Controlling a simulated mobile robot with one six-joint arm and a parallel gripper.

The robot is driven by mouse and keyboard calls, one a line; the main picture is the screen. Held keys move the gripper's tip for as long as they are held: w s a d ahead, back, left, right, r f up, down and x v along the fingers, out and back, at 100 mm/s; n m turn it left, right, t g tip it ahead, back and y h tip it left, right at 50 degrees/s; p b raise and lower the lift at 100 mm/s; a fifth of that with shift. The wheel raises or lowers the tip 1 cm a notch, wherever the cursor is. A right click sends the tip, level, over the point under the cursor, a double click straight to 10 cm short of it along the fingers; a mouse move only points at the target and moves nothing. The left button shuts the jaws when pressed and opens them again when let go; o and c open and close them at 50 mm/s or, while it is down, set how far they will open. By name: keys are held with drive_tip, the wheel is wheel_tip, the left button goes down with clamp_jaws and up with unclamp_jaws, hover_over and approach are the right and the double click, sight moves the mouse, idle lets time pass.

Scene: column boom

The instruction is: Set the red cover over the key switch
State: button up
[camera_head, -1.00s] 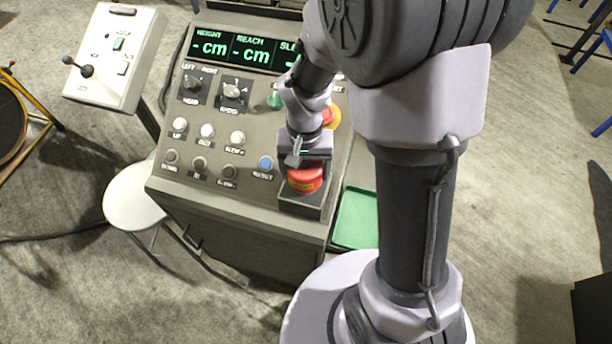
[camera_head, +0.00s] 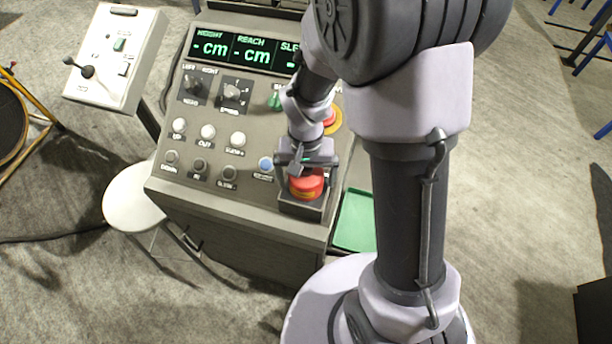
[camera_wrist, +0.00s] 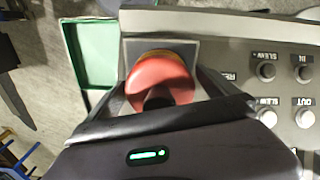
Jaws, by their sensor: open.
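The red cover (camera_head: 306,185) is a round red piece with a yellowish band at its lower edge. It sits on a dark square box at the console's front right corner. In the wrist view the red cover (camera_wrist: 162,78) lies between the two fingers, with a brass-coloured ring behind it. My gripper (camera_head: 306,172) is open, at the cover, with its fingers on either side; it also shows in the wrist view (camera_wrist: 165,88). I cannot tell whether the fingers touch the cover. I cannot identify the key switch; it may be hidden by the cover or my arm.
The console (camera_head: 215,148) carries knobs, buttons and a green-lit display. A red button on a yellow collar (camera_head: 334,121) is partly behind my wrist. A green tray (camera_head: 356,222) lies right of the console. A white joystick box (camera_head: 115,55) and round stool (camera_head: 132,198) stand left.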

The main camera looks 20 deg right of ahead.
wheel_tip(320, 180, up, 12)
drive_tip(key=p, duration=0.3)
wheel_tip(320, 180, up, 6)
drive_tip(key=t, duration=0.2)
hover_over(305, 181)
drive_tip(key=s+a+r+t+y, duration=0.2)
drive_tip(key=s+a+r+t, duration=0.1)
drive_tip(key=s+r, duration=0.6)
drive_tip(key=shift+s+t, duration=0.4)
drive_tip(key=shift+s, duration=0.4)
wheel_tip(305, 181, down, 13)
drive_tip(key=b, duration=1.2)
